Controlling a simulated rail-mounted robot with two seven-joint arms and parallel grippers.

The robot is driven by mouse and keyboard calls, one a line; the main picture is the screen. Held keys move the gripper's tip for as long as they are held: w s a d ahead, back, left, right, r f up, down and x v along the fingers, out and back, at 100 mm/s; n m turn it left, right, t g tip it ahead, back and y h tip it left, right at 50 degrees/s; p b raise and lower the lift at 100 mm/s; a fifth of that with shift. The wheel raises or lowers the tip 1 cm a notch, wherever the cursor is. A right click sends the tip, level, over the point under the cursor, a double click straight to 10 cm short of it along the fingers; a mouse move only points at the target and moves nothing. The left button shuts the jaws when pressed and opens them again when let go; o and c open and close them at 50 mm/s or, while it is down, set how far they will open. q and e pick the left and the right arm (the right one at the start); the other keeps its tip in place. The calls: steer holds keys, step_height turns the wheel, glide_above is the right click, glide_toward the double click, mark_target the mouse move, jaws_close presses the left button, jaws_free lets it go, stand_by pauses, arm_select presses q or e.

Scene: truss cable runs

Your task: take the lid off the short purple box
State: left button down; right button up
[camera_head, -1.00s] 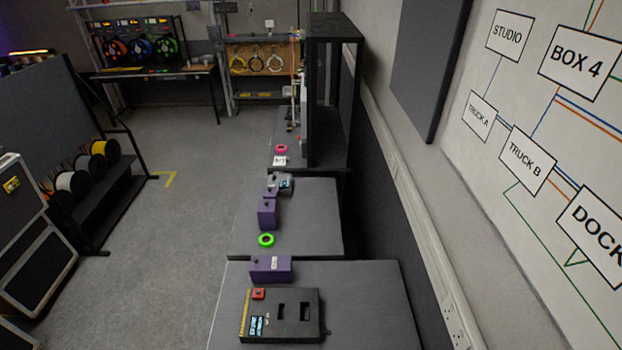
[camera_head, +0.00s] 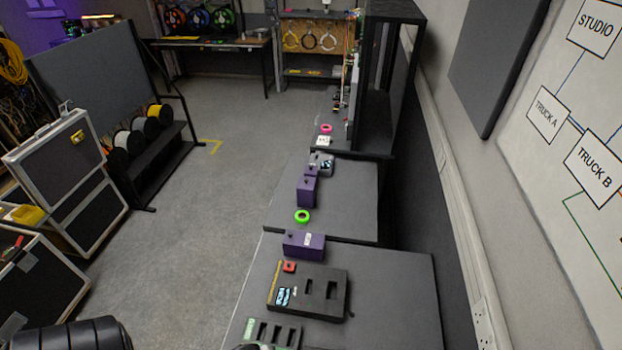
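Several purple boxes stand in a line along the grey worktops. The nearest purple box (camera_head: 304,244) is wide and low, with a small white label on its front and a dark knob on top. Behind it, past a green ring, is another purple box (camera_head: 307,191), which looks taller. A smaller purple piece (camera_head: 311,171) sits just behind that one, partly hidden. I cannot tell for sure which box is the short one, or make out its lid edge. A dark ribbed part, likely my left arm, shows at the bottom left. Neither gripper is in view.
A black case (camera_head: 309,291) with slots and a red piece lies on the near worktop. A slotted grey tray (camera_head: 272,334) is in front of it. A green ring (camera_head: 302,216) lies between boxes. Road cases (camera_head: 70,170) stand left; the floor between is clear.

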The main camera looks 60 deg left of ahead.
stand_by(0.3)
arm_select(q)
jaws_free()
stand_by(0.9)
